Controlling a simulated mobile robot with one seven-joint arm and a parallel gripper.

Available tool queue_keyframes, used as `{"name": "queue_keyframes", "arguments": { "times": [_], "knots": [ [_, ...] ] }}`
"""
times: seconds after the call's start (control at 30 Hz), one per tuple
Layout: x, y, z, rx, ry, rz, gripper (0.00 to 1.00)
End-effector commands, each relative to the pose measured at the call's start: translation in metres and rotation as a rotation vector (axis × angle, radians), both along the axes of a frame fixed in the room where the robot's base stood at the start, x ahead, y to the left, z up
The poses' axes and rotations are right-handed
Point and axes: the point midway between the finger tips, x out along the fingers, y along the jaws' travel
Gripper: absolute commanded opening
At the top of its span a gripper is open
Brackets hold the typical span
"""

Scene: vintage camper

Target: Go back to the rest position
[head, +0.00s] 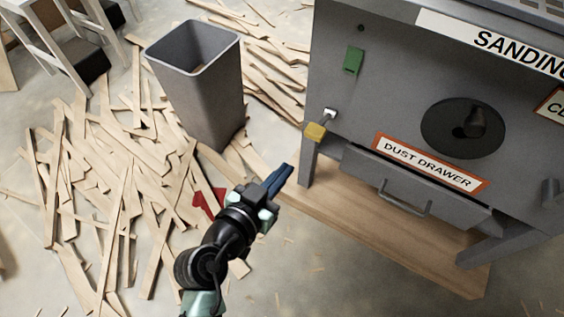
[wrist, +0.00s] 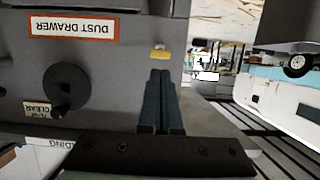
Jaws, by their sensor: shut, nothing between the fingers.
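My gripper (head: 282,177) is shut and empty, its two blue fingers together, in front of the grey sanding machine (head: 335,95) at its left leg. In the wrist view my gripper (wrist: 160,75) also shows shut, with the machine's front upside down beside it. In the head view my arm reaches up from the bottom. The dust drawer (head: 415,190) under the orange-framed label has a metal handle. A yellow padlock (head: 315,131) hangs at the machine's left edge, and it also shows in the wrist view (wrist: 160,54) beyond the fingertips.
A grey bin (head: 205,95) stands left of the machine among many scattered wood strips (head: 90,200). A red piece (head: 208,201) lies on the floor by my arm. A wooden board (head: 400,245) lies under the machine. A white stool (head: 60,35) stands at top left. The floor at lower middle is mostly clear.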

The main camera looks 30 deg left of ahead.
Motion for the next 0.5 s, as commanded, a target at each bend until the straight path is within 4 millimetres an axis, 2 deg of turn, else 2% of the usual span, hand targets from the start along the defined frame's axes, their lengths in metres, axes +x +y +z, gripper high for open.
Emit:
{"name": "queue_keyframes", "arguments": {
  "times": [0.37,0.47,0.5],
  "knots": [
    [0.001,0.000,0.001,0.001,-0.002,0.000,0.00],
    [0.013,-0.002,0.018,0.020,-0.028,-0.005,0.00],
    [0.022,-0.005,0.031,0.031,-0.047,-0.006,0.00]
  ]
}}
